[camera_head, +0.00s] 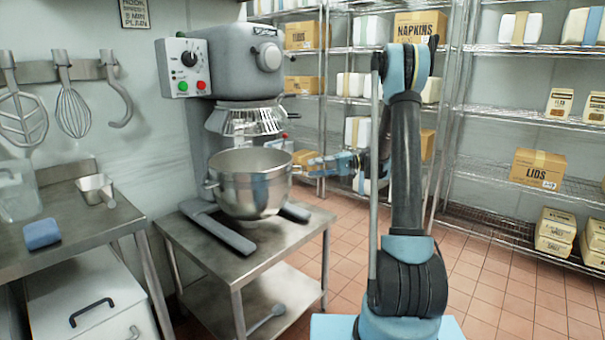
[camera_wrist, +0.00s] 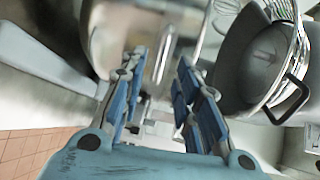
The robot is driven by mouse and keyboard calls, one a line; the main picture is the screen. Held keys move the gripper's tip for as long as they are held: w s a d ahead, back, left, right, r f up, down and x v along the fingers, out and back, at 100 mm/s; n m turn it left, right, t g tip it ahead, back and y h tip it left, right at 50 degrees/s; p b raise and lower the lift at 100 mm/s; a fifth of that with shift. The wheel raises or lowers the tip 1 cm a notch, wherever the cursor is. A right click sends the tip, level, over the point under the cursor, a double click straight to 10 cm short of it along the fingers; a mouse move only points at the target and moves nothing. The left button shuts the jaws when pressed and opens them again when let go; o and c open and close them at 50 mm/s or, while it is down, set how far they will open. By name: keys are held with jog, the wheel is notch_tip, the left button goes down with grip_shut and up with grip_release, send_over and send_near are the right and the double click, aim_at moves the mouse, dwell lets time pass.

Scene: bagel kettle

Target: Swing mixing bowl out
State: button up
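The steel mixing bowl (camera_head: 250,185) sits upright at the grey stand mixer (camera_head: 240,65), below its wire guard (camera_head: 250,120). A small side handle shows at its left rim. My gripper (camera_head: 314,166) is at the right side of the bowl, near rim height. In the wrist view my gripper (camera_wrist: 160,62) has its two blue fingers apart. Blurred shiny metal, likely the bowl (camera_wrist: 120,28), lies beyond the tips. A narrow metal part shows between the fingers; whether they touch it I cannot tell. The dark mixer underside (camera_wrist: 250,70) with wire guard is at the right.
The mixer stands on a steel table (camera_head: 275,238) with a lower shelf holding a ladle-like tool (camera_head: 272,315). A counter (camera_head: 80,235) with a blue cloth (camera_head: 42,233) is at the left. Wire shelves with boxes stand behind. Tiled floor is open at the right.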

aim_at(301, 168)
jog(key=shift+s+a+f, duration=0.1)
jog(key=shift+a, duration=0.9)
jog(key=shift+s+a+f, duration=0.15)
jog(key=shift+a, duration=0.85)
jog(key=shift+s+a+f, duration=0.1)
jog(key=shift+a, duration=0.9)
grip_shut()
